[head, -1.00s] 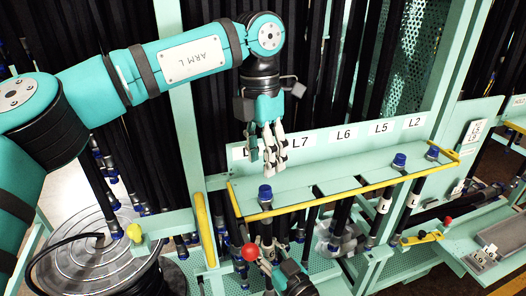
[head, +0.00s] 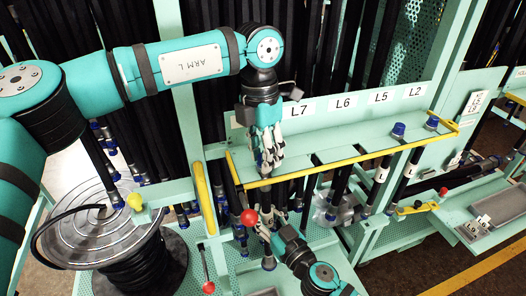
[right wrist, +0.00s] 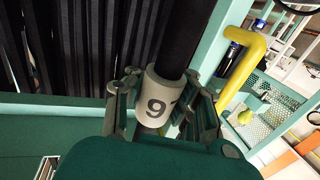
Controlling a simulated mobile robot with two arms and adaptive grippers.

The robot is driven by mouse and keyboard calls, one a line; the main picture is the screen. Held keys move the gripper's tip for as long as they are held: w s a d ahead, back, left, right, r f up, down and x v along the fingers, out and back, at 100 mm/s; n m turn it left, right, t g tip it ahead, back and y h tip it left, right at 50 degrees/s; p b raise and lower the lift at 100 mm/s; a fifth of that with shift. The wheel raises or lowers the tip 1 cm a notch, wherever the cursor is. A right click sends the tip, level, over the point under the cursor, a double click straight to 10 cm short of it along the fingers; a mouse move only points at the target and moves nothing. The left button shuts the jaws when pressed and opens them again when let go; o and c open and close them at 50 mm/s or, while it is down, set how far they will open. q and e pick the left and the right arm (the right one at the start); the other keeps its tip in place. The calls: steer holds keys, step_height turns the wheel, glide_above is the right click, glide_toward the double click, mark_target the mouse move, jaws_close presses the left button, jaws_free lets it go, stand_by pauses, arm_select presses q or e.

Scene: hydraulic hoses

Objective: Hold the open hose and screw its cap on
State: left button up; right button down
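The rack (head: 330,158) has a yellow front edge and labels L7, L6, L5 and L2. My left gripper (head: 266,165) points down at the rack's left end, its fingers around the spot of a blue hose top, which is now hidden. I cannot tell whether they press on it. Below the rack, my right gripper (head: 268,228) is at the same hose. In the right wrist view, its fingers (right wrist: 160,112) lie on both sides of the black hose (right wrist: 185,35), at a white sleeve (right wrist: 157,96) marked 9, and appear closed on it.
Two blue-topped hoses (head: 398,131) (head: 432,123) stand at the rack's right end. A red-knobbed lever (head: 249,217) is close to my right gripper. A hose reel (head: 100,225) stands at the left. A grey tray (head: 478,222) is at the right.

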arm_select(q)
jaws_close()
steer(key=o, duration=0.5)
jaws_free()
steer(key=r, duration=0.8)
steer(key=w+r, duration=0.1)
steer(key=r, duration=0.3)
steer(key=shift+a, duration=0.3)
